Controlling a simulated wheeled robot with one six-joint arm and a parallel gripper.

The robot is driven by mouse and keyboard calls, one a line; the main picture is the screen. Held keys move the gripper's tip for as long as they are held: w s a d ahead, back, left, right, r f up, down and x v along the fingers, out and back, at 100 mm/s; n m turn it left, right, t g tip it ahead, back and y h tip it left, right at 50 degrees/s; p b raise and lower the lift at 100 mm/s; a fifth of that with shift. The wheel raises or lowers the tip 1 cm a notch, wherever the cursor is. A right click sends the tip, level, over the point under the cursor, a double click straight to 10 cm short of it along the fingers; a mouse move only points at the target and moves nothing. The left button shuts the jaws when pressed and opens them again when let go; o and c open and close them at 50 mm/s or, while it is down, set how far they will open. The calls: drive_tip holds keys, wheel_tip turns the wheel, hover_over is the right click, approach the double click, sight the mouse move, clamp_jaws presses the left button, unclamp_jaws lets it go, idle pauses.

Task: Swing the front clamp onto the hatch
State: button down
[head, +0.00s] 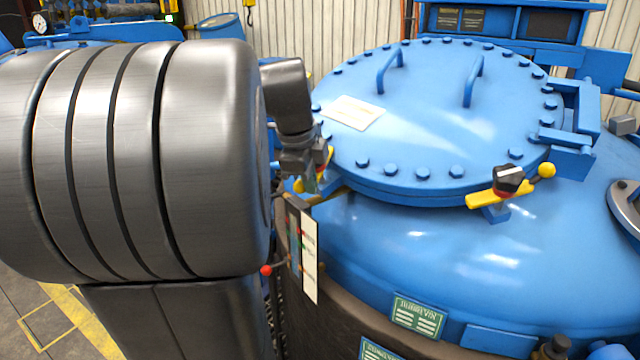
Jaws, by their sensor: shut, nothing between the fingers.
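The round blue hatch (430,115) lies closed on the blue furnace top, with bolts around its rim and two blue handles. A yellow clamp (486,198) with a black knob and a yellow ball end stands at its near right rim. Its bar runs roughly along the rim edge; whether it overlaps the hatch I cannot tell. Another yellow clamp part (334,190) shows at the left rim, mostly hidden by my arm. I cannot tell which is the front clamp. My gripper (318,170) is shut and empty beside this left part; contact is unclear.
My large dark arm fills the left side. A panel with a white face (309,256) and a red-knobbed lever (266,270) stand below my gripper. A blue hinge bracket (572,120) is at the hatch's right. Space above the hatch is free.

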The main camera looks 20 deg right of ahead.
drive_tip(key=m, duration=0.1)
drive_tip(key=w+a+m, duration=0.1)
drive_tip(key=shift+a+f+m+b, duration=0.2)
drive_tip(key=shift+a+m+b, duration=0.1)
drive_tip(key=shift+w+a, duration=0.65)
drive_tip(key=shift+w, duration=0.05)
